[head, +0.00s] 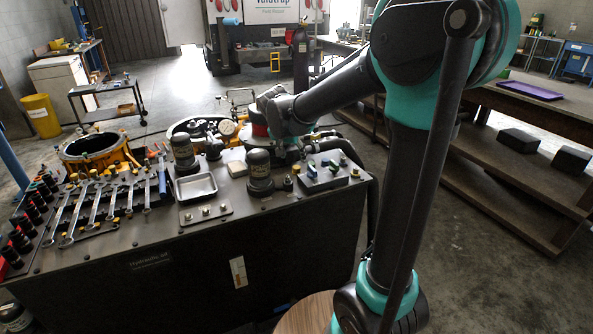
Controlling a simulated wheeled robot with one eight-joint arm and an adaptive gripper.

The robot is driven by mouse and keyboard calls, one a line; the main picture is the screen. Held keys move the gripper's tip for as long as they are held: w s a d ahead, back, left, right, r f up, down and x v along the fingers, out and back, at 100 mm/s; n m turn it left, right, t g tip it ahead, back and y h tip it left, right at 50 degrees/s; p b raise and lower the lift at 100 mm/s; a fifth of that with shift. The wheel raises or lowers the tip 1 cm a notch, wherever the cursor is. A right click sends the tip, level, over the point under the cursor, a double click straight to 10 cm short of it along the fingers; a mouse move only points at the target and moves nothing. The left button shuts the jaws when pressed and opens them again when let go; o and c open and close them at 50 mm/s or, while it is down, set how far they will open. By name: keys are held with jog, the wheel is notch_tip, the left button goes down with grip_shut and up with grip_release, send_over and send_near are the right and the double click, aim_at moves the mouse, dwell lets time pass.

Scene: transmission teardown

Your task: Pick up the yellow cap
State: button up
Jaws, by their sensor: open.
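Small yellow-topped fittings stand on the dark bench. One yellow cap (296,169) sits on a dark stub just right of the dark cylinder. Another yellow-topped piece (354,172) is at the right end of the switch block. I cannot tell which of them is the task's cap. My gripper (283,150) is at the end of my arm, over the back of the bench, behind and above these pieces. Its fingers are small and mostly hidden by clutter, and I see nothing held. It appears apart from the yellow caps.
On the bench (150,255) are several wrenches (110,207), a metal tray (196,187), dark cylinders (260,172) and a switch block (325,177). An orange-rimmed housing (95,155) stands behind the wrenches. A wooden workbench (530,108) is at right.

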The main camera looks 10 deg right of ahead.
aim_at(297, 167)
jog(key=shift+x, duration=4)
jog(key=shift+a, duration=0.15)
jog(key=c, duration=0.8)
